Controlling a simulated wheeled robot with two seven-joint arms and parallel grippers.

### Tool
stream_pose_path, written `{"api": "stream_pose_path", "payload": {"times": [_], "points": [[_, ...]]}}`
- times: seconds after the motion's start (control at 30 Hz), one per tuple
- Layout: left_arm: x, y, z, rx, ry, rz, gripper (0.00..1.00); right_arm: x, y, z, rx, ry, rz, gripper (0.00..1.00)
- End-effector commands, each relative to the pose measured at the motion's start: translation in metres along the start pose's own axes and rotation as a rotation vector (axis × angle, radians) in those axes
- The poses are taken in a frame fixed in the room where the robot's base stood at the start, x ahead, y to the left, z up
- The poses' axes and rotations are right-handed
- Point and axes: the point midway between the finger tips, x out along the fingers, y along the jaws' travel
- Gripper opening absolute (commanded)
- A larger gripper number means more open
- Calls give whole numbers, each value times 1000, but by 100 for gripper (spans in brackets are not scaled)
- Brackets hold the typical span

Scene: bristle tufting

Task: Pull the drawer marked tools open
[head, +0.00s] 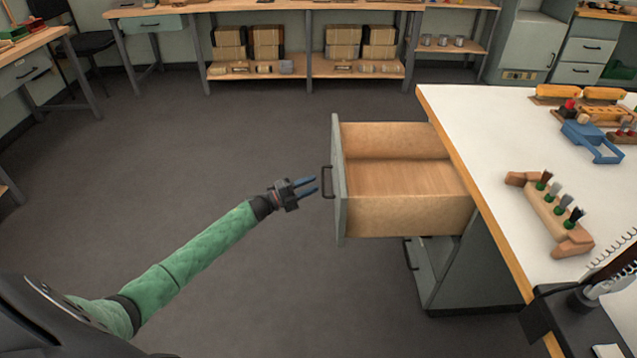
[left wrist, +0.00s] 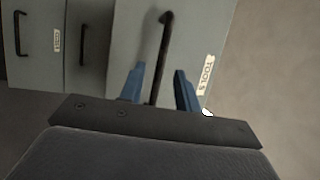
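The drawer marked tools (head: 400,216) stands pulled well out from under the white-topped workbench, and its wooden inside looks empty. Its grey front carries a dark bar handle (head: 326,182). In the left wrist view the TOOLS label (left wrist: 206,75) shows beside the handle (left wrist: 163,55). My left gripper (head: 315,185) is open, with its two blue fingers pointing at the handle. In the head view the fingertips are just short of the handle. In the left wrist view the handle lines up between the fingers (left wrist: 159,72). My right gripper is not in view.
The workbench top (head: 480,140) holds a wooden block with brushes (head: 552,212) and a blue tray (head: 592,142). A lower drawer handle (head: 410,254) shows under the open drawer. The grey floor (head: 200,140) left of the drawer is clear. Shelves with boxes stand at the back.

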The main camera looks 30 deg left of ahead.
Motion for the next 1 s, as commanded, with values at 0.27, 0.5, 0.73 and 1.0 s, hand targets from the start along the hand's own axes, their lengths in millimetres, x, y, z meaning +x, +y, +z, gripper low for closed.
{"api": "stream_pose_path", "payload": {"times": [0.27, 0.5, 0.73, 1.0], "points": [[-25, 0, 0, -1, 0, 0, 33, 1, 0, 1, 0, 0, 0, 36], [-26, 0, 0, 0, 0, -1, 33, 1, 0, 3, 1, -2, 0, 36], [-26, 0, 0, 0, 0, -1, 33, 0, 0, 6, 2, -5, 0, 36], [-27, 5, 12, -56, -65, 21, 33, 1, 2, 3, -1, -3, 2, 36]]}}
